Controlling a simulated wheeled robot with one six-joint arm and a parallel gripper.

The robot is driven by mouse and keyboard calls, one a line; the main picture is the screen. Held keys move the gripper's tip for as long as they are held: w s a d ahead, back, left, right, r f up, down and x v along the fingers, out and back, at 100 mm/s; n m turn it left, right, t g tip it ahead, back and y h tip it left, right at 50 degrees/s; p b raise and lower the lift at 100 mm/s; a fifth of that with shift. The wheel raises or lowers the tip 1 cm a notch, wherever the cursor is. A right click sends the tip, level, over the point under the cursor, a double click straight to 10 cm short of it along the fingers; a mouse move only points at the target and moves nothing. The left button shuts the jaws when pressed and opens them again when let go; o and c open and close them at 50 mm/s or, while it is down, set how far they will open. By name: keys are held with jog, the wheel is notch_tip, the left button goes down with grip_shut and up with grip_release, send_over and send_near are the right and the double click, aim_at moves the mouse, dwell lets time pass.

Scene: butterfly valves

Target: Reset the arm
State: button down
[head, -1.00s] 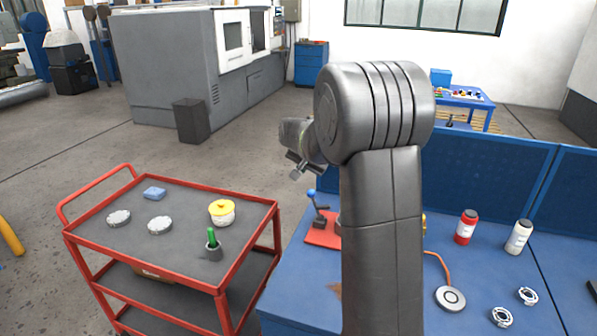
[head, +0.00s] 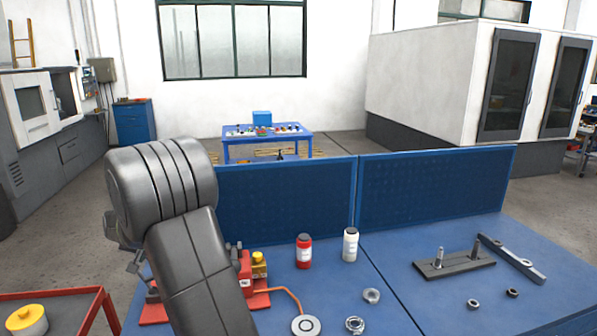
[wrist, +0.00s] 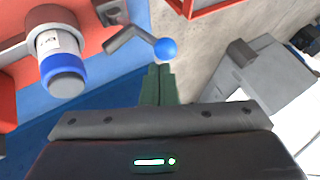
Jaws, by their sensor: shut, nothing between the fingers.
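My dark grey arm rises at the left of the head view, and its bulky elbow hides most of the wrist. Part of my gripper (head: 138,262) shows behind it at the lower left. In the wrist view my gripper's two dark green fingers (wrist: 158,75) are together with nothing between them. A lever with a blue ball knob (wrist: 165,48) is just beyond the fingertips, and I cannot tell the gap. A white cylinder with a blue band (wrist: 60,65) is to the left of the fingers.
The blue workbench (head: 400,268) holds a red fixture (head: 262,298), a red bottle (head: 304,251), a white bottle (head: 350,245) and a dark plate with pegs (head: 454,263). Blue panels (head: 430,190) line its back. A red trolley (head: 95,312) is at lower left.

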jog(key=d, duration=0.2)
jog(key=w+d+f, duration=0.1)
jog(key=d, duration=0.1)
jog(key=shift+d, duration=0.1)
jog(key=shift+r, duration=0.1)
